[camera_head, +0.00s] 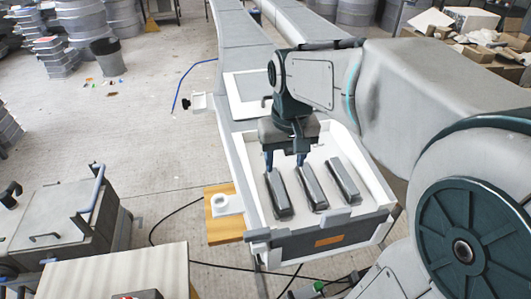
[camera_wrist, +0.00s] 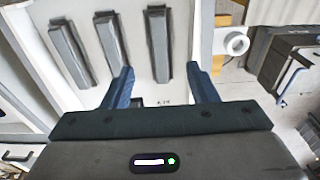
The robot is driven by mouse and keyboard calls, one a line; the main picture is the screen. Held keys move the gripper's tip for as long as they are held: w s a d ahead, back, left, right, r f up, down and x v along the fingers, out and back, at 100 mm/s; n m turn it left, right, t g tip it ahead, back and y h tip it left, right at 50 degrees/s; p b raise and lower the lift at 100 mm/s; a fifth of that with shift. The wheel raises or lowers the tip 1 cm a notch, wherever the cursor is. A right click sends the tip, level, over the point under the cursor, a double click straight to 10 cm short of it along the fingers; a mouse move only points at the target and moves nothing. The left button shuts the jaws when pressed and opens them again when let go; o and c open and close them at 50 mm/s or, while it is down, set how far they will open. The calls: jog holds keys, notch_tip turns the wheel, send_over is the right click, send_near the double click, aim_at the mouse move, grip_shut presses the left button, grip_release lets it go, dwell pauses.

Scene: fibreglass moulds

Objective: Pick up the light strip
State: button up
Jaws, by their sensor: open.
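Three dark grey, long bars lie side by side in a white tray (camera_head: 379,180); I cannot tell which one the task calls the light strip. In the head view they are the left bar (camera_head: 279,196), the middle bar (camera_head: 312,190) and the right bar (camera_head: 343,180). My gripper (camera_head: 285,163) is open and empty, pointing down over the tray near the far ends of the left and middle bars. In the wrist view, the bar at the right (camera_wrist: 157,45) lies ahead between my two blue fingers (camera_wrist: 162,84), apart from them.
A wooden board (camera_head: 226,236) with a white ring-shaped part (camera_head: 227,204) sits left of the tray. A grey machine (camera_head: 60,215) with a handle stands at the left, and a pale tabletop (camera_head: 140,272) is in front.

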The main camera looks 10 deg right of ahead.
jog(key=g, duration=0.1)
send_over(278, 186)
notch_tip(278, 186, down, 13)
jog(key=shift+f, duration=0.1)
jog(key=c, duration=1.1)
